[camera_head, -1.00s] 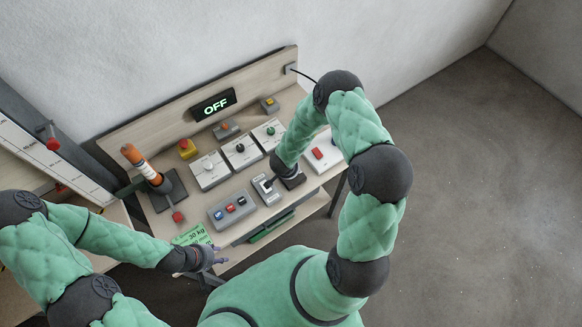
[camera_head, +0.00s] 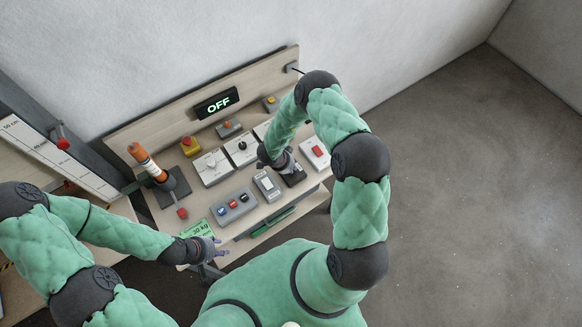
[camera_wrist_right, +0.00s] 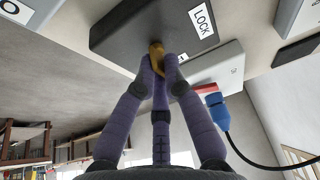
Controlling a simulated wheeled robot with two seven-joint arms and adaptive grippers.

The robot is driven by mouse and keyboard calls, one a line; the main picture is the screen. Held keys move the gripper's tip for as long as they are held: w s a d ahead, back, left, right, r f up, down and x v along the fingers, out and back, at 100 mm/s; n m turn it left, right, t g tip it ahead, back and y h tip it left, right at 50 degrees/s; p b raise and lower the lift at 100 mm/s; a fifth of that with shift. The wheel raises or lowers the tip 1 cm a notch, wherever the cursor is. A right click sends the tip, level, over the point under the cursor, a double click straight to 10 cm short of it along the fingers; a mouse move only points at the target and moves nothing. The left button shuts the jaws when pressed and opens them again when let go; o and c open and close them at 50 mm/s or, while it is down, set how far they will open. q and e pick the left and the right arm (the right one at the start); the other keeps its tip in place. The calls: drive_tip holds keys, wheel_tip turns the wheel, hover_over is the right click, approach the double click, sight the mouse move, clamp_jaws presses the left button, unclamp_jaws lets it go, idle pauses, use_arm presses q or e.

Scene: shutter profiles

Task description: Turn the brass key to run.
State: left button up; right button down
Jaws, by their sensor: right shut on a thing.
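The brass key (camera_wrist_right: 157,52) sticks out of a dark box (camera_wrist_right: 120,28) in the right wrist view. A white LOCK label (camera_wrist_right: 202,19) is on that box. My right gripper (camera_wrist_right: 160,66) is shut on the key, its purple fingers around the key's head. In the head view my right gripper (camera_head: 284,164) is over the dark key box (camera_head: 294,178), and the key itself is hidden there. A display (camera_head: 216,103) on the back board reads OFF. My left gripper (camera_head: 218,248) is open and empty by the table's front edge, near a green label.
Left of the key box are a grey switch box (camera_head: 267,186) and a box with several coloured buttons (camera_head: 234,207). A red-switch box (camera_head: 315,152) stands to its right. Dial boxes (camera_head: 212,166) are behind.

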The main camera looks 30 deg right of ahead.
idle(0.4)
drive_tip(key=c, duration=1.3)
unclamp_jaws()
drive_tip(key=v, duration=1.2)
